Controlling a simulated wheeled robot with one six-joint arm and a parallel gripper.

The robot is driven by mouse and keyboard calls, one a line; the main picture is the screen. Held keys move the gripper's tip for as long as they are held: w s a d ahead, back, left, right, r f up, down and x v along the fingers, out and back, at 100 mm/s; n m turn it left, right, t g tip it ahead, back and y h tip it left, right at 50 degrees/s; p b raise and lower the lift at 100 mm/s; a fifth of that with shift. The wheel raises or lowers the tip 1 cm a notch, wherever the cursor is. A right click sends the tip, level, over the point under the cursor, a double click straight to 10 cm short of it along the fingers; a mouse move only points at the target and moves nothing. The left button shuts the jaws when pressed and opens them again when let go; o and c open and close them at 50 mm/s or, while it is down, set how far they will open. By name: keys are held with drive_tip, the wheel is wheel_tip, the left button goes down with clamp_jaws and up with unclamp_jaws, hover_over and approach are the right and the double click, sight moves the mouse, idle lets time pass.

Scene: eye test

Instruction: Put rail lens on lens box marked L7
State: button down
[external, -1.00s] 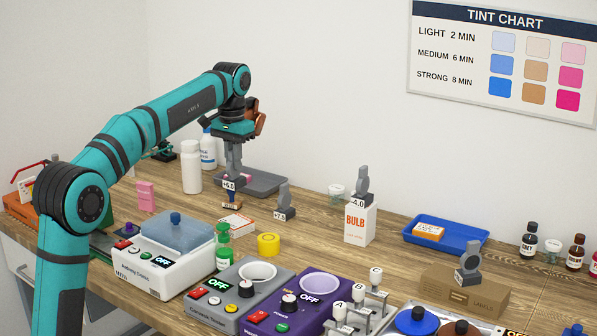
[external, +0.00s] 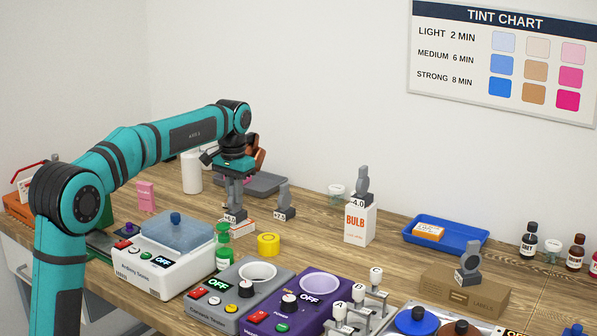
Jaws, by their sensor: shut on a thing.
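My gripper (external: 234,203) is shut on a small grey lens holder (external: 235,216) with a white number tag; the number is too small to read surely. Its jaws point down. The holder is directly over a low white box with orange edging (external: 238,229) on the bench. I cannot tell whether it touches the box. A similar white and orange box (external: 428,231) lies in the blue tray (external: 459,246). No L7 mark is legible on either box. Other grey lens holders stand on the bench (external: 284,201), on the BULB box (external: 362,185) and on the LABELS box (external: 469,262).
A green bottle (external: 223,250) and a yellow ring-shaped item (external: 268,244) stand close in front of the white box. The white tester (external: 165,258) is at front left. A grey tray (external: 272,184) lies behind my gripper. Bare wood lies right of the yellow item.

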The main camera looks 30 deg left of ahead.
drive_tip(key=c, duration=1.5)
unclamp_jaws()
drive_tip(key=shift+f, duration=0.1)
drive_tip(key=shift+o, duration=0.2)
wheel_tip(320, 180, up, 12)
